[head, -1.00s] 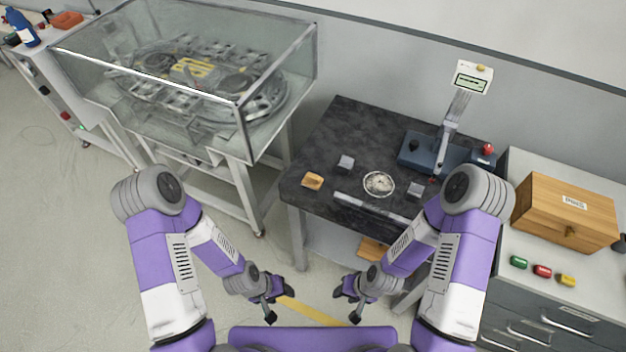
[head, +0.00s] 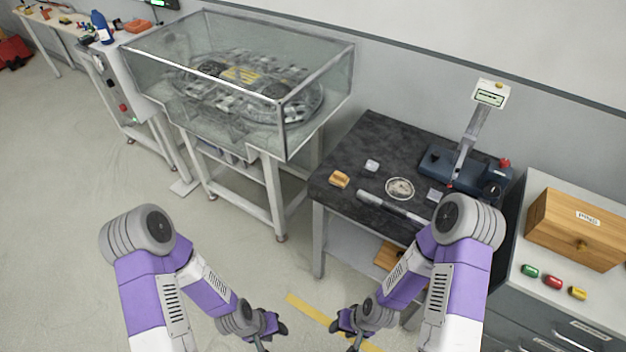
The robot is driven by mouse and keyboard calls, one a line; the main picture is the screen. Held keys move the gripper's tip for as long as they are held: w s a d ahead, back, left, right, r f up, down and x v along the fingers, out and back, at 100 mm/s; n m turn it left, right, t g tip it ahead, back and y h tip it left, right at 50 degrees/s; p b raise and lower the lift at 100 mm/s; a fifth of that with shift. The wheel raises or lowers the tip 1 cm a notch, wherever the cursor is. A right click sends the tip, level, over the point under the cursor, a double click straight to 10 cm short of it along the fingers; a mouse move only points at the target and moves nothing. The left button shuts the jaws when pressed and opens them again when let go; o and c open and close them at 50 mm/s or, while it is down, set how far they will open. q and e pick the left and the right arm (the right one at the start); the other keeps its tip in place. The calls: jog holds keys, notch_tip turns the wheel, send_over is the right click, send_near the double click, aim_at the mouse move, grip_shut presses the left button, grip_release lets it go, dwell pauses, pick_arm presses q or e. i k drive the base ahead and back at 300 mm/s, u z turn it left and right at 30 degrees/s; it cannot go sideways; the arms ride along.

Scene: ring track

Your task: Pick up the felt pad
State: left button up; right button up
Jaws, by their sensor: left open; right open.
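I cannot tell for sure which item is the felt pad; a small tan-orange block (head: 339,179) lies at the left front of the dark stone table (head: 375,140), and an orange item (head: 137,27) lies on the far-left bench. My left gripper (head: 269,337) is open and empty, low in front of me over the floor. My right gripper (head: 346,334) is open and empty, low over the floor in front of the stone table. Both are well apart from the tabletop items.
The stone table holds a round pale disc (head: 400,188), a grey bar (head: 390,206), small metal blocks (head: 372,165) and a blue instrument (head: 450,165). A glass case (head: 240,85) stands left, a drawer cabinet with a wooden box (head: 575,230) right.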

aim_at(339, 179)
jog(key=u, duration=1.1)
jog(key=i, duration=1.3)
jog(key=z, duration=2.2)
